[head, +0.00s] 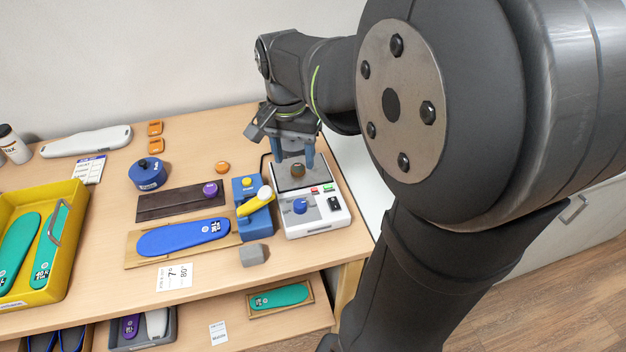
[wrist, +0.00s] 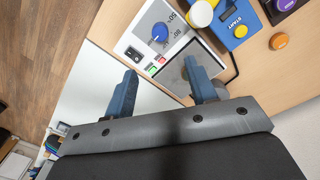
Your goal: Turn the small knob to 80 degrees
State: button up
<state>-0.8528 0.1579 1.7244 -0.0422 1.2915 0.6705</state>
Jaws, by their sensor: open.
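The small blue knob (head: 300,206) stands on the front left of a white heating unit (head: 318,222). It also shows in the wrist view (wrist: 159,32), with printed degree numbers beside it; I cannot read its pointer clearly. Behind the knob is the unit's dark plate (head: 284,182). My gripper (head: 295,158) is open above the back of that plate, behind the knob and apart from it. In the wrist view my gripper (wrist: 161,70) has its two blue fingers spread, with nothing held between them. A small brownish round thing (head: 297,170) shows just below the fingers.
A grey block (head: 252,255) and a card reading 7 and 80° (head: 174,277) lie in front.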

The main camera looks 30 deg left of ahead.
aim_at(300, 203)
jog(key=f, duration=1.4)
jog(key=shift+w+d+f, duration=0.1)
jog(key=shift+d+f, duration=0.05)
jog(key=shift+d, duration=0.2)
jog(key=c, duration=1)
